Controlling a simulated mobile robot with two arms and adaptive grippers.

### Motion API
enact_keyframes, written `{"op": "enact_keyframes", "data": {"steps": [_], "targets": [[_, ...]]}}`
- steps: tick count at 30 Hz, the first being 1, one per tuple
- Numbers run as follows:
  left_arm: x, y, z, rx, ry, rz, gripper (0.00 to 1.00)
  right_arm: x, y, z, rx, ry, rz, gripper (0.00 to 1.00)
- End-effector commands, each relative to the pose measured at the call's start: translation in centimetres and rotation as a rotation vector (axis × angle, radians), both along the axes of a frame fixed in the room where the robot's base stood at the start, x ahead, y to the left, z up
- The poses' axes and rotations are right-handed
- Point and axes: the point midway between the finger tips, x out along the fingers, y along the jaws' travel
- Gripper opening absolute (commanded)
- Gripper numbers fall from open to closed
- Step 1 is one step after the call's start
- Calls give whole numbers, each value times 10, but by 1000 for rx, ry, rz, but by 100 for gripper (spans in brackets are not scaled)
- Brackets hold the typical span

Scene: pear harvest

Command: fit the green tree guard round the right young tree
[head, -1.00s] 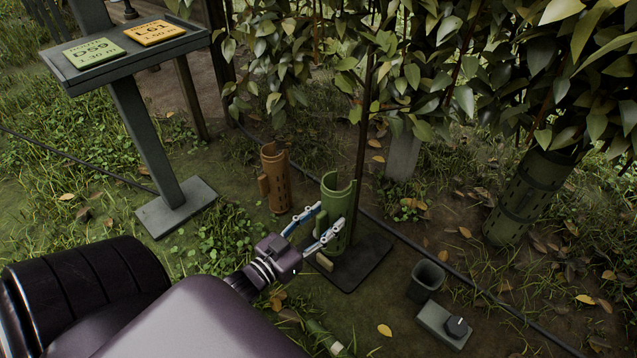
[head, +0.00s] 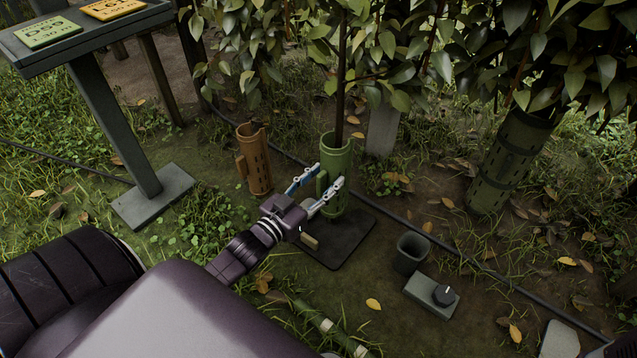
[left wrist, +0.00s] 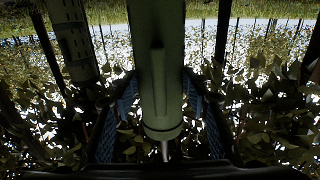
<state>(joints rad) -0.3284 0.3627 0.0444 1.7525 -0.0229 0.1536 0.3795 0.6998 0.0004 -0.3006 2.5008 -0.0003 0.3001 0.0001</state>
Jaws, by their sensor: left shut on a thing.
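The green tree guard (head: 335,185) is an upright, slotted tube above the dark square mat (head: 345,243). My left gripper (head: 323,188) is shut on its near side, by the raised rib. In the left wrist view the guard (left wrist: 158,70) stands between the two fingers. The thin dark trunk of a young tree (head: 341,95) comes down to the guard's top rim. Its lower part is hidden by the guard, and I cannot tell whether the guard is fully round it. My right gripper is not in view.
An orange guard (head: 254,160) stands to the left. Another green guard (head: 512,165) is round a tree at the right. A grey cup (head: 410,254) and a box with a black knob (head: 430,296) lie right of the mat. A sign stand (head: 118,125) is at the left.

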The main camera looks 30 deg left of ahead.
Motion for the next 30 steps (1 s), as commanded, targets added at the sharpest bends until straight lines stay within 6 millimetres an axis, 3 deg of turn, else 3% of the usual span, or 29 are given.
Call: {"op": "enact_keyframes", "data": {"steps": [6,30], "targets": [[16,-1,2,1,-3,0,17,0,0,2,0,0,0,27],[15,-1,-57,0,-1,0,17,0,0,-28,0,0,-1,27]]}}
